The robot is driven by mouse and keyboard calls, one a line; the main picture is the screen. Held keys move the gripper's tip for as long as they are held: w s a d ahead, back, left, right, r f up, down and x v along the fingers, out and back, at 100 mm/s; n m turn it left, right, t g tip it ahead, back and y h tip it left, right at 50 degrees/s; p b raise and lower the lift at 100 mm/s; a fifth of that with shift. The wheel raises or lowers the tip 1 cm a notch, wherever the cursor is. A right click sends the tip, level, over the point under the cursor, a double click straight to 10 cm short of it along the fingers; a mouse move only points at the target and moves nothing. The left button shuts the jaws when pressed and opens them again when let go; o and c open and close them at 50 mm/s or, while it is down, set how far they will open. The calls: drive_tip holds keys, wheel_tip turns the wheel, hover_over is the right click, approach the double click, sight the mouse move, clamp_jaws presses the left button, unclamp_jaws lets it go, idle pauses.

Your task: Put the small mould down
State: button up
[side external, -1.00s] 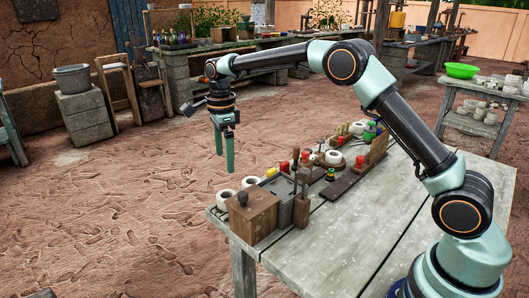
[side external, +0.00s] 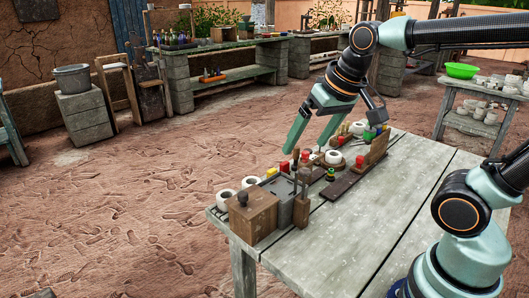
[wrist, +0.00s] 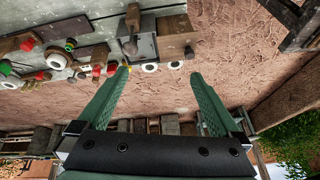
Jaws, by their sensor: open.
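My gripper (side external: 304,150) is open and empty, its two green fingers angled down above the far edge of the table's tool row. In the wrist view the fingers (wrist: 160,73) are spread wide with nothing held between them. I cannot tell which thing is the small mould. Candidates are a wooden block with a dark knob (side external: 252,218) at the table's near left corner and a grey tray (side external: 279,187) beside it. The block also shows in the wrist view (wrist: 174,40). Both stand on the table, apart from the fingers.
Two white rings (side external: 226,198) (side external: 250,182) lie by the block. A wooden tool holder (side external: 301,212) stands by the tray. Red-topped and other small items crowd the back edge, with a dark board (side external: 339,188) in front. The table's middle (side external: 375,220) is clear.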

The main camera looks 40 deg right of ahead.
drive_tip(key=s+f+n, duration=0.1)
drive_tip(key=s+n, duration=0.1)
drive_tip(key=s, duration=0.1)
drive_tip(key=shift+d+f+n+t, duration=0.15)
drive_tip(key=shift+f+n+t, duration=0.15)
drive_tip(key=shift+f, duration=0.1)
drive_tip(key=shift+c, duration=0.3)
